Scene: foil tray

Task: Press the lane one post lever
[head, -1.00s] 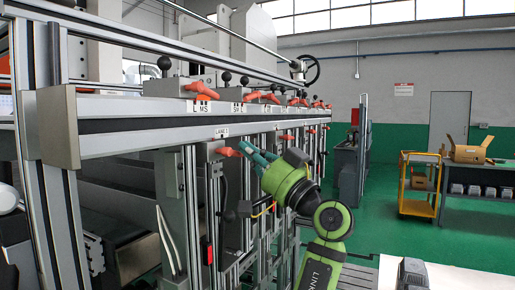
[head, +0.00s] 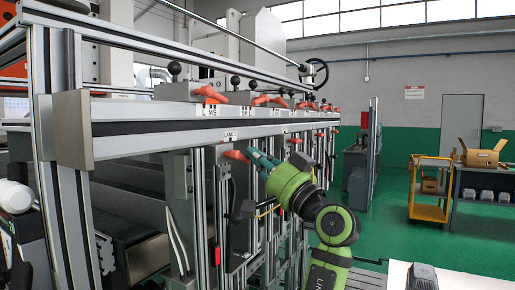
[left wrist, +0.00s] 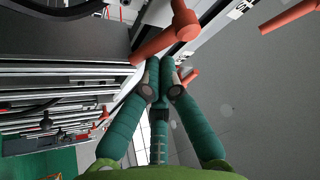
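A red post lever (head: 237,155) sticks out from a grey box on the post, under a small white label (head: 229,135) that starts with "LANE"; its number is too small to read surely. My left gripper (head: 254,153), with teal fingers on a green wrist, is just right of the lever's tip. I cannot tell whether they touch. A red lever (left wrist: 165,40) lies just beyond the fingertips there. My right gripper is not in view.
More red levers (head: 209,94) and black knobs (head: 174,68) line the aluminium rail (head: 200,128) above. Posts and cables stand close below and beside the gripper. A yellow cart (head: 428,205) and a table with boxes are far right. Green floor between is open.

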